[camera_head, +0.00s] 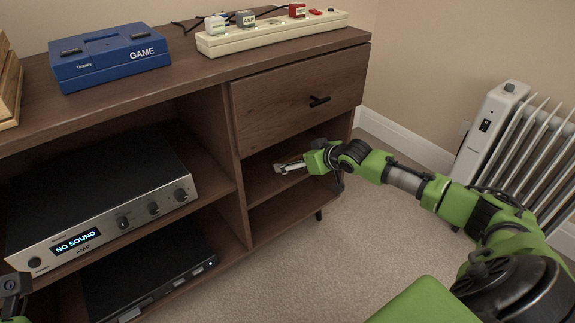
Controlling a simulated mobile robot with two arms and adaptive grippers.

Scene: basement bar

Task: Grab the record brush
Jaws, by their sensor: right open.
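My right gripper (291,166) reaches from the right into the open shelf compartment under the drawer. Its jaws are open. A small pale piece with a brownish part shows at its fingertips, low over the shelf board. I cannot tell whether this is the record brush or only the fingers, and I see no other brush clearly. My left gripper (13,287) shows only as a dark piece at the lower left edge, with some green below it; its jaws cannot be made out.
The wooden cabinet (190,92) carries a blue GAME box (108,57) and a cream power strip (270,34) with plugs. A drawer (297,95) sits above the compartment. An amplifier (100,205) and a black device (150,270) fill the left shelves. A white radiator (487,130) stands right; carpet is clear.

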